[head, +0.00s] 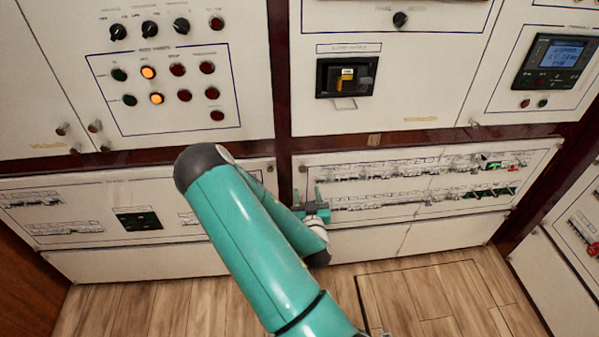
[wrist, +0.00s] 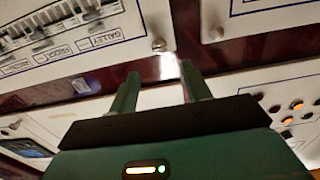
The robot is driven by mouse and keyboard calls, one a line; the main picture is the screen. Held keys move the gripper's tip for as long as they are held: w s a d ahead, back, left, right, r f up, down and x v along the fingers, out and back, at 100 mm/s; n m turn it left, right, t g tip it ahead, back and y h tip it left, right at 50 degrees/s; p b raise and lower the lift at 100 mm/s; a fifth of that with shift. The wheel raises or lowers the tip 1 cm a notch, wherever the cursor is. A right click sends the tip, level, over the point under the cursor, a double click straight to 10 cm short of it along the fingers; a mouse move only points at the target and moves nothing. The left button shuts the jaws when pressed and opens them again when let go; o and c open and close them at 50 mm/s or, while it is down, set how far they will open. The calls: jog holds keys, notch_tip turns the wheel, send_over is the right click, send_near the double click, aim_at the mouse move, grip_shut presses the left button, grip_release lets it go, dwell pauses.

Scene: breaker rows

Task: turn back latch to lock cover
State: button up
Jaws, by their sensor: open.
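A small tan metal piece, which looks like the latch (head: 374,139), sits on the dark red wood strip above the breaker panel cover (head: 350,160). In the wrist view a small pale piece on the wood, likely the same latch (wrist: 81,85), lies left of the fingers. My gripper (head: 310,194) is at the left end of the breaker panel, below and left of the latch. In the wrist view my gripper (wrist: 160,69) has its fingers apart with nothing between them but wood and a bright glint. The latch's exact turn is too small to tell.
A round knob (wrist: 158,45) is at the breaker panel's corner, close to the fingertips. A button panel (head: 170,90) is at upper left, and a black switch (head: 346,77) is above the latch. A lower left panel (head: 100,212) stands beside my arm. The wooden floor (head: 430,295) is clear.

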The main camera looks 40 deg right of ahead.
aim_at(303, 170)
jog(key=x, duration=1)
jog(key=shift+c, duration=0.5)
jog(key=c, duration=0.9)
